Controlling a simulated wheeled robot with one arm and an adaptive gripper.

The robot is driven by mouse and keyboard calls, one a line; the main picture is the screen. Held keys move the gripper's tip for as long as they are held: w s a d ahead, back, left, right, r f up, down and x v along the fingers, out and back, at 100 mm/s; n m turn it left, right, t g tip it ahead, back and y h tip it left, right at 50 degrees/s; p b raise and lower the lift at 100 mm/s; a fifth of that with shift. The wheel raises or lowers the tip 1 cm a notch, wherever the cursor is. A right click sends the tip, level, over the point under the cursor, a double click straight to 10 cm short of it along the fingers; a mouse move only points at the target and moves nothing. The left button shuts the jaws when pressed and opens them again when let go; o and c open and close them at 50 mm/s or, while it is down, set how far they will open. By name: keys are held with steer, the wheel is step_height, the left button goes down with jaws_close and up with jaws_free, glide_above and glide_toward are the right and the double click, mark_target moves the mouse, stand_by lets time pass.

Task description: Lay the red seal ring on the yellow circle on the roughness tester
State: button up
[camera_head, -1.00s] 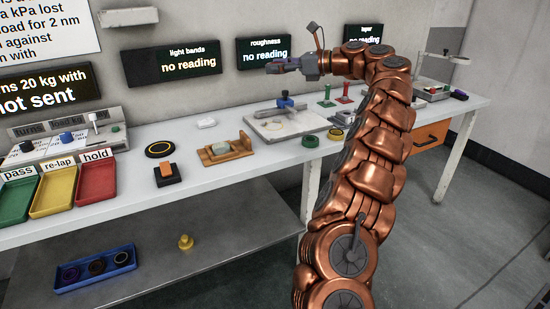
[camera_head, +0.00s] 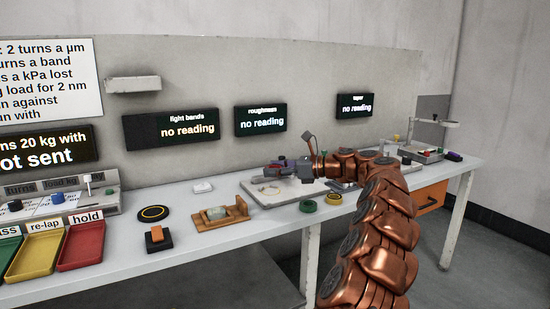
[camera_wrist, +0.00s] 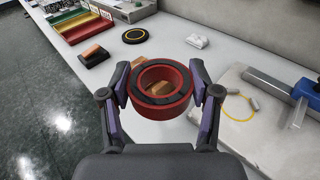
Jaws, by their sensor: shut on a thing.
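The red seal ring (camera_wrist: 160,107), with a dark top face, is held level between the two fingers of my gripper (camera_wrist: 161,88) in the wrist view. My gripper is shut on its outer sides. The yellow circle (camera_wrist: 240,121) is a thin outline on the pale plate of the roughness tester (camera_wrist: 268,143), to the right of the held ring, which is apart from it.
The tester's blue and grey probe unit (camera_wrist: 285,88) stands right of the circle. Left of the tester are a wooden stand (camera_head: 222,216), a black disc with a yellow ring (camera_head: 153,213) and a white block (camera_head: 202,187). A green ring (camera_head: 307,206) lies at the plate's front.

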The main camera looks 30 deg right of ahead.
mark_target(275, 220)
step_height(275, 220, down, 16)
steer(key=shift+r+b, duration=0.1)
steer(key=shift+b, duration=0.95)
steer(key=o, duration=1.2)
steer(key=shift+f+b, duration=0.4)
steer(key=shift+b, duration=0.55)
